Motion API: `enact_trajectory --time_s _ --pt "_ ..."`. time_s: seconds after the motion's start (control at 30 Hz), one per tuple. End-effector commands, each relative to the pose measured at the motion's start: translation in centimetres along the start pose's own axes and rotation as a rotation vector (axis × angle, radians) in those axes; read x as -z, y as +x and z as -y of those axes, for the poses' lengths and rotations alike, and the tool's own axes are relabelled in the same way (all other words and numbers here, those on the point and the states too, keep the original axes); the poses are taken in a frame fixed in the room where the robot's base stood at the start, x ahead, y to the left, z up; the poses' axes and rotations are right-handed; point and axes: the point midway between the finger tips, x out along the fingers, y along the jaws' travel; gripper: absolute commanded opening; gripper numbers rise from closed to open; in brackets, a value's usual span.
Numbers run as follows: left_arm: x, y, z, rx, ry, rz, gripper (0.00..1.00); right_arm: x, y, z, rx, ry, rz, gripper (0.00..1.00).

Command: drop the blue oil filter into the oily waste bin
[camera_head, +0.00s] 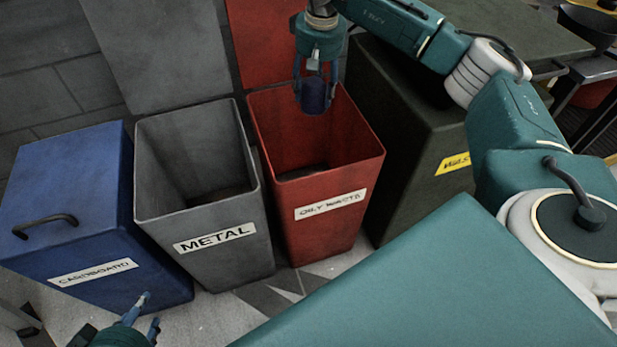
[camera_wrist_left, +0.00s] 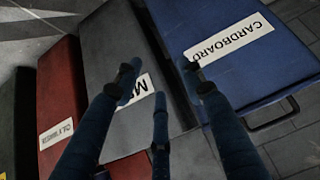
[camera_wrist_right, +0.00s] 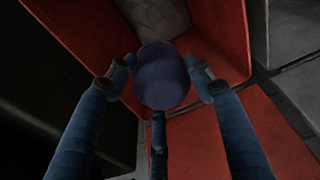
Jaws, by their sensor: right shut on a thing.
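The blue oil filter (camera_head: 313,95) is held by my right gripper (camera_head: 316,88) over the open top of the red oily waste bin (camera_head: 340,207). In the right wrist view the filter (camera_wrist_right: 162,76) sits between the fingers of my right gripper (camera_wrist_right: 160,82), with the red bin's wall (camera_wrist_right: 90,40) and its grey inside floor beyond. The red bin stands open, with its lid raised behind. My left gripper (camera_head: 142,312) is low in front of the bins, near the cardboard bin. In the left wrist view my left gripper (camera_wrist_left: 158,75) has its fingers spread and holds nothing.
An open grey metal bin (camera_head: 232,258) stands left of the red bin. A closed blue cardboard bin (camera_head: 120,290) stands further left. A dark bin with a yellow label (camera_head: 453,162) stands to the right, below my right arm.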

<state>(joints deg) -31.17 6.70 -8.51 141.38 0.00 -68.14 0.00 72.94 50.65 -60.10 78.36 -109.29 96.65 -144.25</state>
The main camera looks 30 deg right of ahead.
Motion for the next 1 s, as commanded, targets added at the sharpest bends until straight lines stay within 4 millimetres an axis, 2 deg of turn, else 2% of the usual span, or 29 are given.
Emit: enact_trajectory --time_s 0.3,0.73,0.77,0.8,0.87,1.0 --pt "3.3 0.5 -0.4 -0.007 0.002 -0.132 0.40 -0.1 0.7 0.0 0.001 0.000 -0.002 0.14" --pt "4.0 0.4 -0.5 -0.009 0.003 -0.159 0.40 -0.1 0.7 0.0 0.001 0.000 -0.002 0.14" --pt "4.0 0.4 -0.5 -0.009 0.003 -0.159 0.40 -0.1 0.7 0.0 0.001 0.000 -0.002 0.58" --pt "4.0 0.4 -0.5 -0.009 0.003 -0.159 0.40 -0.1 0.7 0.0 0.001 0.000 -0.002 0.66" --pt "4.0 0.4 -0.5 -0.009 0.003 -0.159 0.40 -0.1 0.8 0.0 0.001 0.000 -0.001 0.74" --pt "4.0 0.4 -0.5 -0.008 0.003 -0.158 0.40 -0.1 0.8 0.0 0.001 0.000 -0.001 0.74"
